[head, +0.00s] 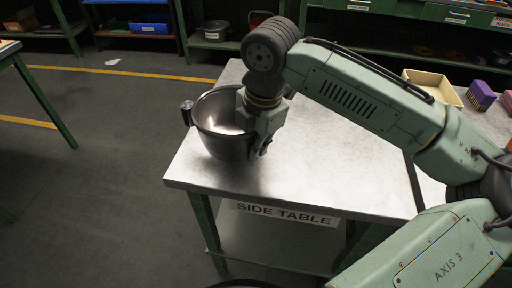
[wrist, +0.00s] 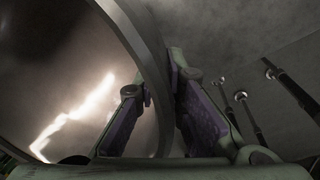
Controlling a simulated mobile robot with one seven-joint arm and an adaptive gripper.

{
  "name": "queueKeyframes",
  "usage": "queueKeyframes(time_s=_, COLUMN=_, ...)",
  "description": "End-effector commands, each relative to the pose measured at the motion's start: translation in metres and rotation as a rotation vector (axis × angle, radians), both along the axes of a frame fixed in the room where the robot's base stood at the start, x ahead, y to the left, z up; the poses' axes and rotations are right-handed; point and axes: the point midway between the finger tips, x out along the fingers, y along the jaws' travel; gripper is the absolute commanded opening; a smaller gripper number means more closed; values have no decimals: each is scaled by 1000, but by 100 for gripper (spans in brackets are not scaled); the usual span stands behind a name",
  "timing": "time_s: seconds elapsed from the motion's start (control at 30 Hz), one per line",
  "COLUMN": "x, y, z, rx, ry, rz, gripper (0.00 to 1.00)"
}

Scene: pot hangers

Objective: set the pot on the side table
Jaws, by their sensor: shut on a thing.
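A grey metal pot (head: 222,140) is at the left part of the side table (head: 310,186), upright, with a small handle on its left. It is over the tabletop; whether its base touches the surface is hard to tell. My gripper (head: 258,146) is at the pot's right side, shut on its wall near the rim. In the wrist view the pot (wrist: 60,90) fills the left, and its curved rim passes between the two purple-padded fingers of my gripper (wrist: 160,95).
A cream tray (head: 432,84) and a purple brush-like block (head: 481,95) sit on the surface at the right. The tabletop in front and right of the pot is clear. Shelves with a blue bin (head: 148,28) and another pot (head: 214,30) stand behind.

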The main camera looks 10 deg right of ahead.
Motion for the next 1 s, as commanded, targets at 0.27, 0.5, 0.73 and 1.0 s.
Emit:
queueKeyframes(time_s=0.27, x=12, y=-3, z=-12, rx=-2, ry=-1, rz=0, gripper=0)
queueKeyframes(time_s=0.5, x=12, y=-2, z=-35, rx=0, ry=-3, rz=-1, gripper=0)
queueKeyframes(time_s=0.73, x=12, y=-2, z=-36, rx=0, ry=-4, rz=-1, gripper=0)
queueKeyframes(time_s=1.0, x=12, y=-2, z=-40, rx=0, ry=-1, rz=-1, gripper=19)
